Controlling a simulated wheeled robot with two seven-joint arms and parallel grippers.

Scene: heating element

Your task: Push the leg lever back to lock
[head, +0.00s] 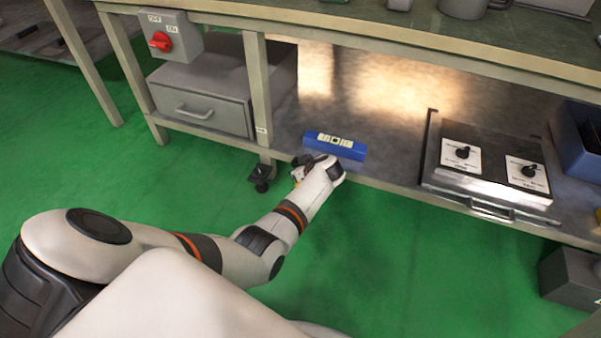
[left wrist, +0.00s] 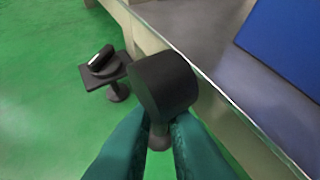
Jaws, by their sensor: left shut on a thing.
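My left gripper (left wrist: 158,140) is low at the front edge of the bench's lower shelf. In the left wrist view its two teal fingers are closed on the narrow stem below a thick black knob (left wrist: 163,83), which I take to be the lever's end. In the head view my own wrist mostly hides the fingers and what they hold. A black foot with a small plate (head: 261,178) is at the bottom of the bench leg, left of my gripper; it also shows in the left wrist view (left wrist: 104,68). My right gripper is not in view.
A blue box with a pale label (head: 335,146) lies on the shelf (head: 385,130) just behind my wrist. A grey drawer unit (head: 205,105) and a red-knobbed switch box (head: 168,38) are left. A two-dial hot plate (head: 490,168) is right. The green floor (head: 400,270) is clear in front.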

